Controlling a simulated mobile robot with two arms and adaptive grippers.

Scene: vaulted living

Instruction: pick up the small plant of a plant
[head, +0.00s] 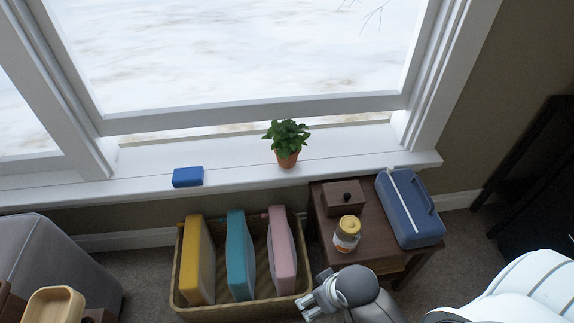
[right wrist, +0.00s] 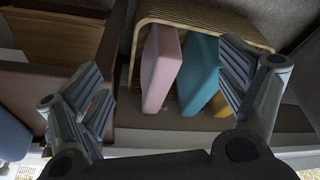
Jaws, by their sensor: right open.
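A small green plant in a terracotta pot (head: 287,143) stands upright on the white window sill, near its right part. My right gripper (head: 312,306) is at the bottom of the head view, beside the basket and in front of the side table, well below and apart from the plant. In the right wrist view its fingers (right wrist: 165,112) are spread wide with nothing between them. The plant does not show in the right wrist view. My left gripper is not in view.
A blue block (head: 188,177) lies on the sill (head: 235,172). Below stands a basket (head: 243,307) with yellow, teal and pink slabs. A side table (head: 372,222) holds a wooden box (head: 345,198), a yellow-lidded jar (head: 346,236) and a blue case (head: 410,210). The sill around the pot is clear.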

